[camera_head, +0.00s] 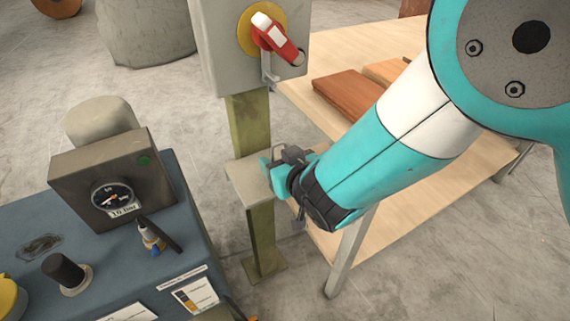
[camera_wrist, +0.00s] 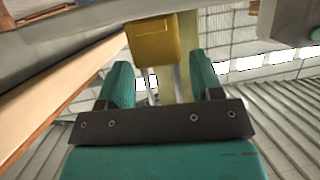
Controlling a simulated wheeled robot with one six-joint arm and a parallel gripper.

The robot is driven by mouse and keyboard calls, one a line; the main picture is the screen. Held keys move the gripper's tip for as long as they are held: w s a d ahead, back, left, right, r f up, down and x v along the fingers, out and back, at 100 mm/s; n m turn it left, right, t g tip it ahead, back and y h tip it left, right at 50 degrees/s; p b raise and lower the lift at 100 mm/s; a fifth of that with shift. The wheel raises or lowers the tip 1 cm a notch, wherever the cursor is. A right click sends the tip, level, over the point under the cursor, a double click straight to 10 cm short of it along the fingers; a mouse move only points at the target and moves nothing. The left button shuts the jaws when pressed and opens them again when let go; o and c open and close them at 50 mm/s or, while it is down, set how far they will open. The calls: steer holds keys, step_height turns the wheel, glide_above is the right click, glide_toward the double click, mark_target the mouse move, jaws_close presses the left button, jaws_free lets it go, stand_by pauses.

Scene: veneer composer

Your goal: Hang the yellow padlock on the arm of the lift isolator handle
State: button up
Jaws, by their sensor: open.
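The yellow padlock (camera_wrist: 152,42) shows in the wrist view, just past my fingertips and nearer the left finger. Thin grey bars, apparently its shackle, run from its body down between the fingers. In the head view I cannot make out the padlock; my gripper covers that spot. My gripper (camera_head: 270,176) is at the small grey shelf (camera_head: 243,190) on the post. In the wrist view my gripper (camera_wrist: 161,63) is open, with nothing clamped. The lift isolator (camera_head: 228,62) is a grey box above, with a yellow disc and a red handle (camera_head: 277,40) slanting down right.
An olive post (camera_head: 262,240) carries the isolator and shelf. A wooden table (camera_head: 385,220) with brown boards (camera_head: 352,96) stands close on the right, beside my arm. A blue console (camera_head: 120,270) with a gauge box (camera_head: 90,170) and knob is at the left.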

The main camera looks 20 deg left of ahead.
steer(key=c, duration=0.8)
steer(key=shift+o, duration=0.2)
steer(key=shift+r+p, duration=0.8)
steer(key=shift+r, duration=0.45)
